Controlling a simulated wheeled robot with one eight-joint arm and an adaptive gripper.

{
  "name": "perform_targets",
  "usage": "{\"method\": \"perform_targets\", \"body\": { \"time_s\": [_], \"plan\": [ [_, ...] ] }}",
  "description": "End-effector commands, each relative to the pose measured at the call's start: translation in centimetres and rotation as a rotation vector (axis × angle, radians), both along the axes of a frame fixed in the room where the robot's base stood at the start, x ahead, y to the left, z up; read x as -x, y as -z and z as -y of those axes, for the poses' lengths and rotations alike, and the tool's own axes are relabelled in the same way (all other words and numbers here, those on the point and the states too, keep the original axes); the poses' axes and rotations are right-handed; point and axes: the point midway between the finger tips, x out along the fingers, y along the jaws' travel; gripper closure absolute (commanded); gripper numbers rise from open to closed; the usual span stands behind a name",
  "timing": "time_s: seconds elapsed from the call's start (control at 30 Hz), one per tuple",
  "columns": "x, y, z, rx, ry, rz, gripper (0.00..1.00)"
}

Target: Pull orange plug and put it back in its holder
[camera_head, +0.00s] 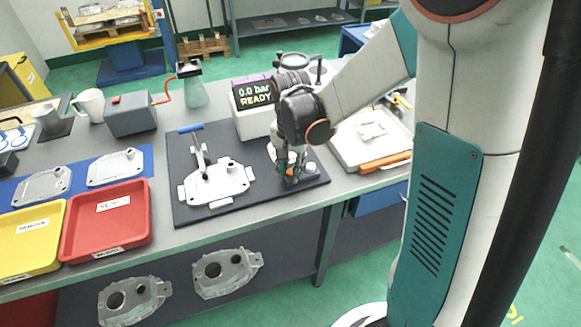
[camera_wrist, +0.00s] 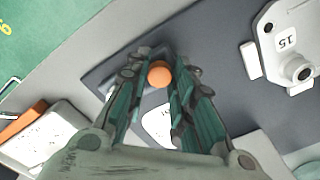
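The orange plug (camera_wrist: 159,75) shows as a round orange head between my two fingertips in the wrist view. In the head view, a small bit of orange (camera_head: 290,171) shows beneath my gripper (camera_head: 289,174), near the right end of the dark mat. My gripper points down, and its fingers (camera_wrist: 162,70) flank the plug closely. I cannot tell whether they press on it. The plug's lower part is hidden, so I cannot tell what it sits in. A dark square plate (camera_wrist: 98,77) lies under the fingers. A light casting marked 15 (camera_wrist: 286,40) is beside it, with a clamp (camera_head: 200,157) over it in the head view.
A display (camera_head: 254,94) reading "0.0 bar READY" stands behind my gripper. A light tray with an orange-handled item (camera_head: 385,162) is to the right. Red (camera_head: 107,246) and yellow (camera_head: 32,268) trays and two castings are left. The mat's front strip (camera_head: 255,206) is clear.

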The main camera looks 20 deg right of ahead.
Motion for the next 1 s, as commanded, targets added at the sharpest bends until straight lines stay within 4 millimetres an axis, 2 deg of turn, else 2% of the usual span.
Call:
{"method": "perform_targets", "body": {
  "time_s": [0.07, 0.37, 0.53, 1.0],
  "plan": [
    [0.0, 0.0, 0.0, 0.0, 0.0, 0.0, 0.57],
    [0.0, -0.1, 0.0, 0.0, 0.0, 0.0, 0.57],
    [0.0, -1.1, 0.0, 0.0, 0.0, 0.0, 0.57],
    [0.0, -9.5, 0.0, 0.0, 0.0, 0.0, 0.57]
  ]
}}
